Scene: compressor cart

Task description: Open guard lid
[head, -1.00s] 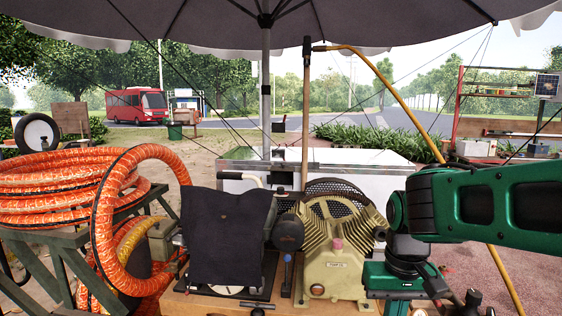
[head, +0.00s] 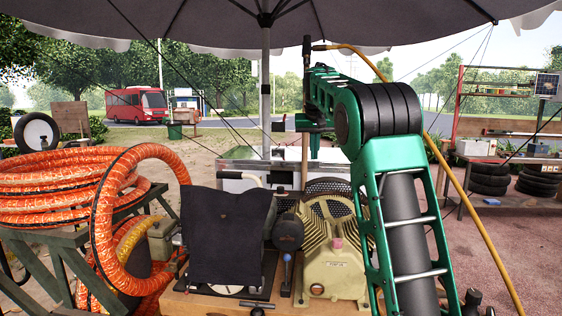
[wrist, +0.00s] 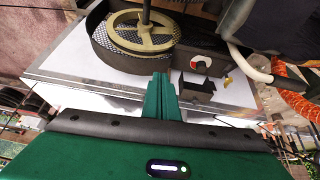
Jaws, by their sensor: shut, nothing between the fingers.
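A round black guard of mesh (head: 330,188) shows behind the tan compressor (head: 333,255). In the wrist view the guard (wrist: 103,52) has a dark wall around a tan spoked wheel (wrist: 142,28). I cannot clearly tell which part is its lid. A small black bracket (wrist: 196,88) and a red-and-white round part (wrist: 201,64) sit right of the wheel. My gripper (wrist: 163,82) is shut and empty, its green fingertips appearing just below the guard's edge, with no clear contact. In the head view my gripper (head: 283,125) is held above the cart's far side.
A pale metal-edged surface (wrist: 72,72) lies under the guard in the wrist view. A dark cloth (head: 228,235) hangs left of the compressor. Orange hose coils (head: 75,185) fill the left side, and a yellow hose (head: 455,180) arcs at the right. An umbrella pole (head: 265,110) stands behind.

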